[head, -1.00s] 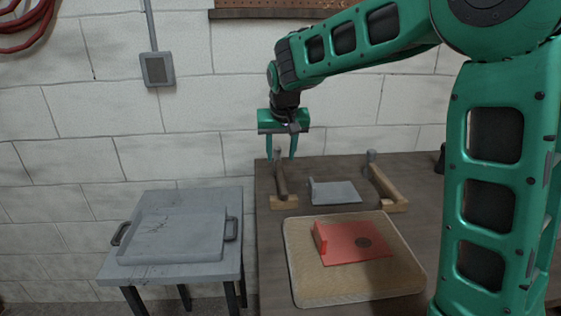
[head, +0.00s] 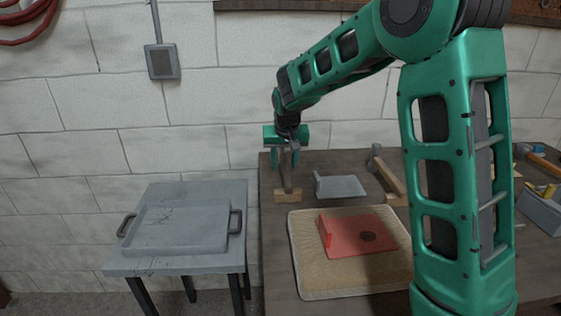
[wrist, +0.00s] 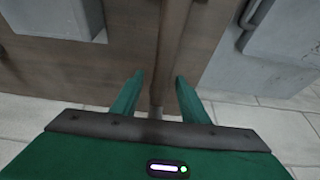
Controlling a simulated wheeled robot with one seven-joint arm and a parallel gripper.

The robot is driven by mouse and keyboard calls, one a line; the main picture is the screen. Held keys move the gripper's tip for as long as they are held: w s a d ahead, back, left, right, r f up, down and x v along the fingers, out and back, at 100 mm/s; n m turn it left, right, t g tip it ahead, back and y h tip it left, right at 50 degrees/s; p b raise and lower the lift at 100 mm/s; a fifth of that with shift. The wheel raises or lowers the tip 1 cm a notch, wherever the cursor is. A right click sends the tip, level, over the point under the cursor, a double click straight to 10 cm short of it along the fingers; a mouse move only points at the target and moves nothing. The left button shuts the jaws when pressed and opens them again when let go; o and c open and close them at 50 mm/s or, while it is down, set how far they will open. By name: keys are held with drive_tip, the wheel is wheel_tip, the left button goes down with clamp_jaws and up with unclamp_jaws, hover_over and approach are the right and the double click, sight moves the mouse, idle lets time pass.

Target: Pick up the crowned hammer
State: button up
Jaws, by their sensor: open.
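The left one (head: 287,178) has a dark brown handle that rests over a pale wooden block (head: 287,196). The right hammer (head: 388,175) has a dark head and a lighter wooden handle. I cannot tell a crown mark on either. My gripper (head: 285,162) points down at the far end of the left tool, open. In the wrist view, the fingers (wrist: 160,78) stand on either side of the line of a brown handle (wrist: 172,40), with space between. The far end of the left tool is partly hidden by my fingers.
A grey plate (head: 341,187) with an upright edge lies between the tools. A red plate (head: 362,236) sits on a tan mat (head: 308,275) in front. A grey side table (head: 228,264) holds a handled tray (head: 180,228). A grey toolbox (head: 541,208) is at the right.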

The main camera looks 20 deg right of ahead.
drive_tip(key=shift+w+f, duration=0.2)
drive_tip(key=shift+f, duration=0.45)
clamp_jaws()
drive_tip(key=shift+r, duration=0.2)
